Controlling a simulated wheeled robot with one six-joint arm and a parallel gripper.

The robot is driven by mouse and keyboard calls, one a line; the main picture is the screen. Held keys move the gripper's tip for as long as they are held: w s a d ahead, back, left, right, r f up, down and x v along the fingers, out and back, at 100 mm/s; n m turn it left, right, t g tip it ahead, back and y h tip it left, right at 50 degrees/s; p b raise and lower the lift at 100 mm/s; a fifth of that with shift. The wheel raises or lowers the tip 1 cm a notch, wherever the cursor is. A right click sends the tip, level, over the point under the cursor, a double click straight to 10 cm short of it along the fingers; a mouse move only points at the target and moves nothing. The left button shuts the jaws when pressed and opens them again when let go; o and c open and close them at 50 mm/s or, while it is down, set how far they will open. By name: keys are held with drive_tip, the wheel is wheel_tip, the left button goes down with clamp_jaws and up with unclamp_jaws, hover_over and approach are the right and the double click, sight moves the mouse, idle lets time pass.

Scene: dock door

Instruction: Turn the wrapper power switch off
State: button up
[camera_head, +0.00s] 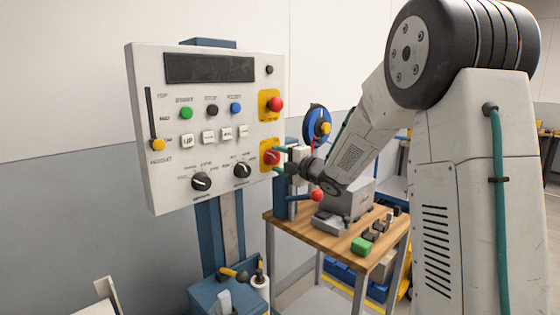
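The white control panel (160,190) stands upright at left centre. On its right edge are two yellow plates. The upper plate (265,116) carries a round red button (275,104). The lower plate (264,166) carries a red knob (270,157), which looks like the power switch; its label is too small to read. My gripper (280,160) comes in from the right at the lower red knob. Contact with the knob cannot be told.
The panel also has a slider (158,144), coloured buttons, white keys and two black dials (201,181). A wooden workbench (292,226) with a vise and small blocks, including a green one (361,246), stands below my arm. A blue box (215,298) sits under the panel.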

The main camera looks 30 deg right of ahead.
drive_tip(key=shift+o, duration=0.6)
drive_tip(key=shift+s+d, duration=0.15)
drive_tip(key=shift+s, duration=0.2)
drive_tip(key=v, duration=0.7)
